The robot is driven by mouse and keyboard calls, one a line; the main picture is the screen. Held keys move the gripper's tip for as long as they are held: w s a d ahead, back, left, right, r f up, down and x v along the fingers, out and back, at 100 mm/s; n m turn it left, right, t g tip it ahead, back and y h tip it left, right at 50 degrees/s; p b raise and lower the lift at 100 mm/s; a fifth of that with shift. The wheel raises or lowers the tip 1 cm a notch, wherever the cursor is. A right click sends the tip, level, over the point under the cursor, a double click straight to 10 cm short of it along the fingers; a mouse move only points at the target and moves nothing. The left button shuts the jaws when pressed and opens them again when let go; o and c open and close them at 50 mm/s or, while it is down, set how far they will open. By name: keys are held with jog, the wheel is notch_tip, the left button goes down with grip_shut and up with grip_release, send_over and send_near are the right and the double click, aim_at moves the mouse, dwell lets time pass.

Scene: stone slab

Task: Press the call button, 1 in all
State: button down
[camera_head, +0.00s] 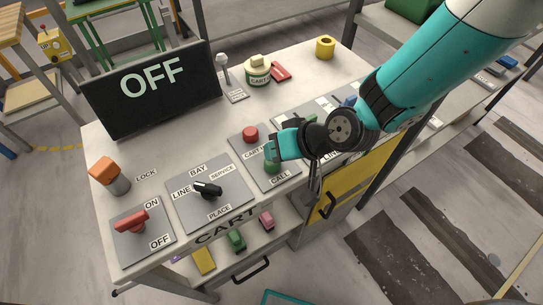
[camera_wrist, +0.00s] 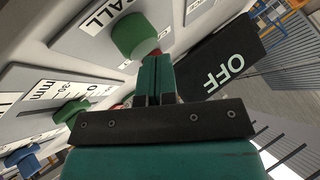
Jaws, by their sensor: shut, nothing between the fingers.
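The call button is a green round button (camera_head: 272,168) on a grey plate, just above the word CALL. In the wrist view the green button (camera_wrist: 135,36) stands raised from its plate, beside and slightly left of the fingertips. My gripper (camera_head: 274,150) is over the plate, its teal fingers close by the green button and partly hiding it in the head view. In the wrist view my gripper (camera_wrist: 155,62) has its two fingers together with nothing between them. Whether a finger touches the button I cannot tell.
A red button (camera_head: 250,134) sits behind the green one on the same plate. A black knob (camera_head: 208,190), a red ON/OFF switch (camera_head: 132,222) and an orange-capped post (camera_head: 106,172) stand to the left. The black display (camera_head: 152,88) reads OFF.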

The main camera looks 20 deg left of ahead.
jog(key=shift+r, duration=0.6)
jog(key=shift+r+p, duration=2)
jog(key=shift+r, duration=0.55)
